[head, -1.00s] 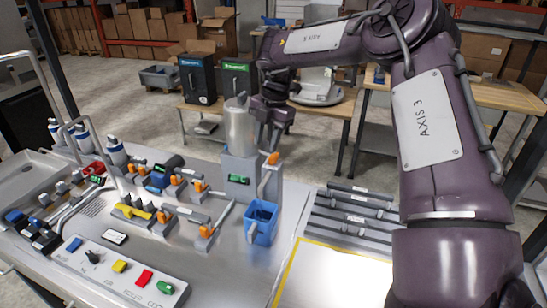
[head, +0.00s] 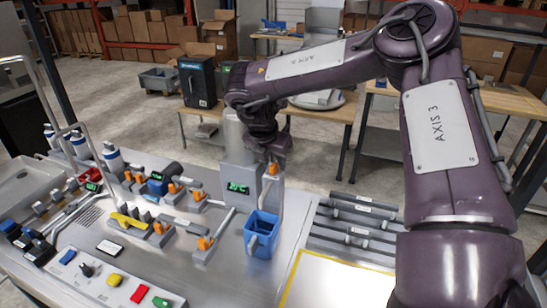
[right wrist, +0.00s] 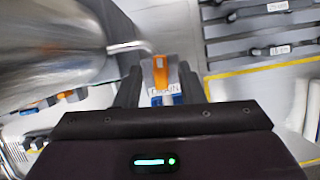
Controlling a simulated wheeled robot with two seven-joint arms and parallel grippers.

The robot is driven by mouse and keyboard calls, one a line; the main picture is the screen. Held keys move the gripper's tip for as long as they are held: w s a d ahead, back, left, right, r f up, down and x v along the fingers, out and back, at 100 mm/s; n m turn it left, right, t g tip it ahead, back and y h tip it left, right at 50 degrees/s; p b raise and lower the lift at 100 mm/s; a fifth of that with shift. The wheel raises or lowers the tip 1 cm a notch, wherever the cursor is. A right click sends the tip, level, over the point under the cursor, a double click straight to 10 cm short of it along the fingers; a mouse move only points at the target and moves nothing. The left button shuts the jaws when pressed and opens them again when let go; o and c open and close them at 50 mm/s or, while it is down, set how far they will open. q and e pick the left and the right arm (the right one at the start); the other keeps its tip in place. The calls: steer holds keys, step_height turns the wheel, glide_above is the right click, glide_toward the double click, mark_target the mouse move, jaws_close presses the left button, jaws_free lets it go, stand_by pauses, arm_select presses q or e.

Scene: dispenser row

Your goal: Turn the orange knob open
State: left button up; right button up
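An orange knob (head: 273,168) sits on a tap on the front of the grey dispenser with a metal tank, above a blue jug (head: 262,236). In the right wrist view the orange knob (right wrist: 160,73) shows between the two dark fingers, with a lettered label below it. My right gripper (head: 270,155) points down over the knob in the head view. Its fingers are apart, one on each side of the knob; I cannot tell whether they touch it. The gripper and arm hide much of the tank. My left gripper is not in view.
Several smaller orange-handled valves (head: 204,244) stand on the bench left of the dispenser. A green display (head: 238,187) is on the dispenser's front. Coloured buttons (head: 115,280) line the near panel. Grey racks (head: 350,225) and a yellow-edged board (head: 335,280) lie to the right.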

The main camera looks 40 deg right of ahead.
steer(key=shift+d+f, duration=0.1)
steer(key=shift+f, duration=0.2)
jaws_close()
steer(key=shift+f+n+b, duration=0.2)
steer(key=shift+n+b, duration=0.2)
steer(key=shift+b, duration=0.3)
steer(key=shift+r+n, duration=0.2)
steer(key=shift+n, duration=0.1)
